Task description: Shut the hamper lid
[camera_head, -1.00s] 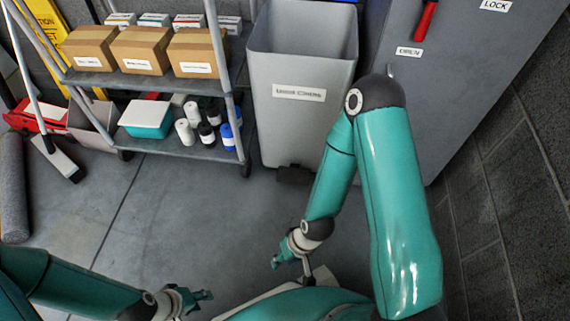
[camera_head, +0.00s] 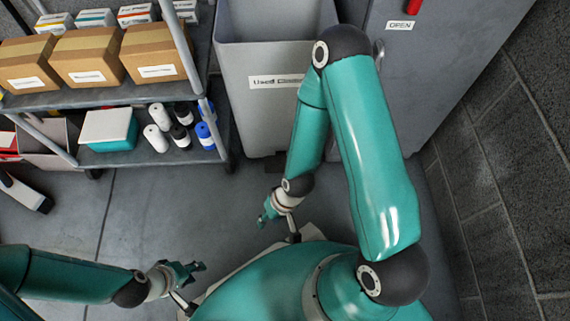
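The hamper (camera_head: 238,110) is a tall grey bin with a white label that my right arm partly covers. Its top is open, and its upper rim and any lid lie beyond the top edge of the picture. My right gripper (camera_head: 266,216) hangs low over the floor in front of the hamper, apart from it. My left gripper (camera_head: 198,272) is at the lower left, also over the floor and well away from the hamper. Its fingers look spread and empty. The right fingers are too small and angled to judge.
A wheeled shelf cart (camera_head: 150,93) stands left of the hamper with cardboard boxes (camera_head: 155,55), a teal-and-white container (camera_head: 108,130) and several bottles. A grey cabinet (camera_head: 400,70) stands close on the right, before a block wall (camera_head: 500,150). The floor (camera_head: 150,210) in front is clear.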

